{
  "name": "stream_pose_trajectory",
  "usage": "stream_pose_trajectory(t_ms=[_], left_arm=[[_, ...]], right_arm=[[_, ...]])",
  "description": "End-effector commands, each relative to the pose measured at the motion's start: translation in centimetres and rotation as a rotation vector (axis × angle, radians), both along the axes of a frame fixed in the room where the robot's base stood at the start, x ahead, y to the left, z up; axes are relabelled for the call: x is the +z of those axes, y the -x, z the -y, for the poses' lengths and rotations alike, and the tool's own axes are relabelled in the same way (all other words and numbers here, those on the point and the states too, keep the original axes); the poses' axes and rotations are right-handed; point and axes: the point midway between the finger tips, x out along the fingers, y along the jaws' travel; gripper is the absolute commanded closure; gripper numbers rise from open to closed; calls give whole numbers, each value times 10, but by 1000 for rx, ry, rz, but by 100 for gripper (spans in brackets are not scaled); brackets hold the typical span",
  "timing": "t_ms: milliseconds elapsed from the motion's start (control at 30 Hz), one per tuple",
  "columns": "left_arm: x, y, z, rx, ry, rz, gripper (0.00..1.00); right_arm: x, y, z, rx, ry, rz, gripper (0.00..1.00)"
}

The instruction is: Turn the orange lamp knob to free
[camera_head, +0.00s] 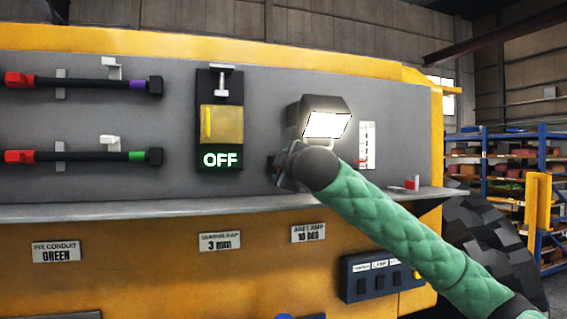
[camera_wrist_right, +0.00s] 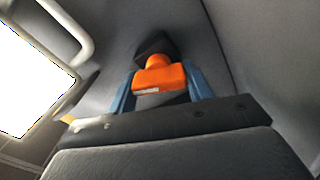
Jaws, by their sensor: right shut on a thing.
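The orange lamp knob (camera_wrist_right: 160,77) sits on a dark mount in the right wrist view, between the two blue fingers of my right gripper (camera_wrist_right: 160,92). The gripper is shut on the knob. In the head view my right gripper (camera_head: 284,168) is at the grey panel, just below and left of the lit lamp (camera_head: 326,122), and my wrist hides the knob there. The lamp's bright face also shows at the left of the right wrist view (camera_wrist_right: 30,80).
A scale plate (camera_head: 367,146) is right of the lamp. A yellow unit reading OFF (camera_head: 222,125) is to the left, with black conduits (camera_head: 90,156) beyond it. A grey ledge (camera_head: 150,208) runs below the panel. A switch box (camera_head: 382,276) is lower right.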

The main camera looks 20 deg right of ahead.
Motion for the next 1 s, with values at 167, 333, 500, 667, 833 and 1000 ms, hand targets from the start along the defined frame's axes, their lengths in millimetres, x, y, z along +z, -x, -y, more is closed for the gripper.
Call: stream_pose_trajectory(t_ms=[167,333,500,667,833,1000], left_arm=[[-10,4,-6,-3,-5,6,64],[-20,11,-12,-6,-11,6,64],[-25,9,-15,-7,-13,15,64],[-26,5,-15,-8,-13,19,64],[-28,9,-11,-7,-9,16,64],[-29,14,-6,-4,-4,10,64]], right_arm=[[0,0,0,-1,132,4,72],[0,0,0,0,226,8,72],[-1,0,-1,0,285,10,72],[-2,0,-1,0,311,10,72],[-3,0,-1,0,320,10,72],[-3,0,-1,0,319,10,72]])
